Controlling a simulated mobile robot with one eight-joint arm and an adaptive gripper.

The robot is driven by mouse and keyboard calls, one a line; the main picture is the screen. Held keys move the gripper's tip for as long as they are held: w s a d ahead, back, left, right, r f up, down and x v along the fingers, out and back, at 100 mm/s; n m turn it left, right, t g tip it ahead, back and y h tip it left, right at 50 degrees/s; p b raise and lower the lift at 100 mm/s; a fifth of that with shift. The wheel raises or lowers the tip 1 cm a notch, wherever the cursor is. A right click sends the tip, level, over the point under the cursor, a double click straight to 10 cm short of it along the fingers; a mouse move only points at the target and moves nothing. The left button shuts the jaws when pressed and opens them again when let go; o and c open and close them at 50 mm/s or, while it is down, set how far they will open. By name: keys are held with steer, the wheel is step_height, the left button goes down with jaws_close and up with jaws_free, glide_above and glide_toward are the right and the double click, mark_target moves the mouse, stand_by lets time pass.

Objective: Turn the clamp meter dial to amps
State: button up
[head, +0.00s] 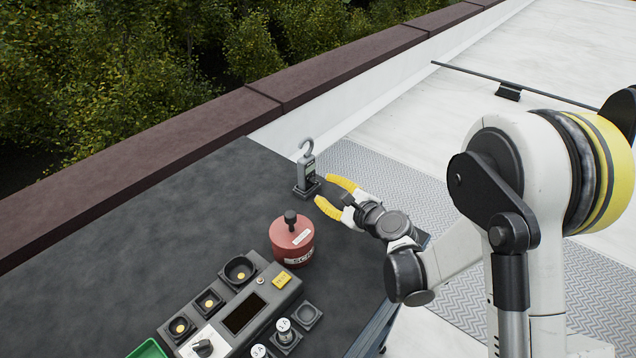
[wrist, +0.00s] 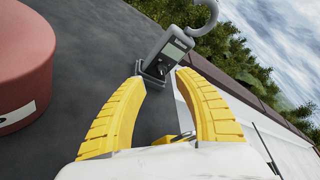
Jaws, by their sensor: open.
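The clamp meter (head: 307,172) stands upright in a dark base on the grey table near its far right corner. It is grey with a hook-shaped jaw on top. In the wrist view the clamp meter (wrist: 171,48) appears tilted, with a small screen and a dark round dial (wrist: 162,69) low on its face. The dial's setting is too small to read. My gripper (head: 335,193) is open, its yellow fingers just right of the meter. In the wrist view my gripper (wrist: 160,85) has its fingertips either side of the meter's lower part, seemingly short of it; nothing is between them.
A red canister (head: 292,242) with a black knob stands left of and nearer than my gripper. A dark control box (head: 243,312) with cups and a yellow label lies in front. A green tray (head: 148,349) is at the bottom edge. The table's left part is clear.

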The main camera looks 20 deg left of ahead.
mark_target(315, 182)
steer(key=b+x, duration=0.1)
steer(key=x, duration=0.5)
steer(key=shift+w+a+f, duration=0.1)
steer(key=shift+w+a, duration=0.05)
steer(key=shift+w, duration=0.05)
jaws_close()
